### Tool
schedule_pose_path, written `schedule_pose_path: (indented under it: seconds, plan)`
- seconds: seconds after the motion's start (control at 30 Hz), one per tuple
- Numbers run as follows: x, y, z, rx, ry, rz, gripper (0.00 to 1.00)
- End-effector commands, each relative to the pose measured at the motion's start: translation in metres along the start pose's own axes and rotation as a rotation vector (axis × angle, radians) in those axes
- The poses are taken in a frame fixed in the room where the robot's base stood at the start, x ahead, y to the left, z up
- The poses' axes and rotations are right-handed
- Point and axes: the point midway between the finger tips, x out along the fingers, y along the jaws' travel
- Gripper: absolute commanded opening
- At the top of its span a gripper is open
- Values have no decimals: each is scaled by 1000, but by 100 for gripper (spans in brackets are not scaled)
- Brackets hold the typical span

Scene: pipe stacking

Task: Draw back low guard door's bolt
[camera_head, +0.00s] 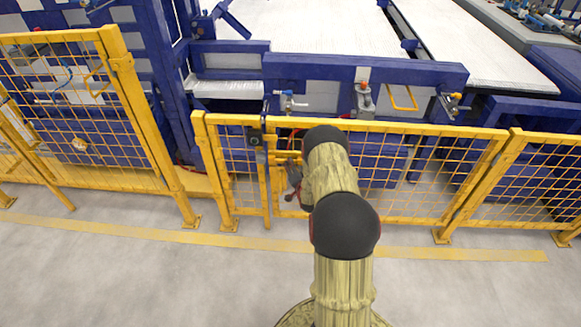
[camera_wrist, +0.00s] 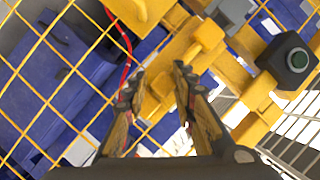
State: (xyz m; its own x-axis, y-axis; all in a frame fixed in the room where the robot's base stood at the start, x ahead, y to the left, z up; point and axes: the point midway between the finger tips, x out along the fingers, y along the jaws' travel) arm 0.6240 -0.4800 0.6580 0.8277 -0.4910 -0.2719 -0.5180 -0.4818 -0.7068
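The low guard door (camera_head: 400,170) is a yellow frame with mesh, standing in line with the fence in the head view. In the wrist view, yellow bolt parts (camera_wrist: 205,36) run diagonally across the upper middle. My gripper (camera_wrist: 158,74) is open, with its two dark fingertips on either side of a yellow piece of the bolt. I cannot tell whether the fingers touch it. In the head view my gripper (camera_head: 293,176) shows only partly, low beside the door's left edge.
Yellow mesh fence (camera_head: 90,110) stands at left. Blue machinery (camera_head: 365,75) is behind. The grey floor (camera_head: 130,275) in front is clear.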

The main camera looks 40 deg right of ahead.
Motion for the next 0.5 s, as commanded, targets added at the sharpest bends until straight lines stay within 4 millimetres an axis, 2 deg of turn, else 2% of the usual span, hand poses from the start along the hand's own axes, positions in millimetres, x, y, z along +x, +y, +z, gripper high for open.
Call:
schedule_pose_path:
  seconds: [0.23, 0.5]
  plan:
    - [0, 0, 0, 0, 0, -1, 39]
    - [0, -1, 1, -1, -1, -2, 39]
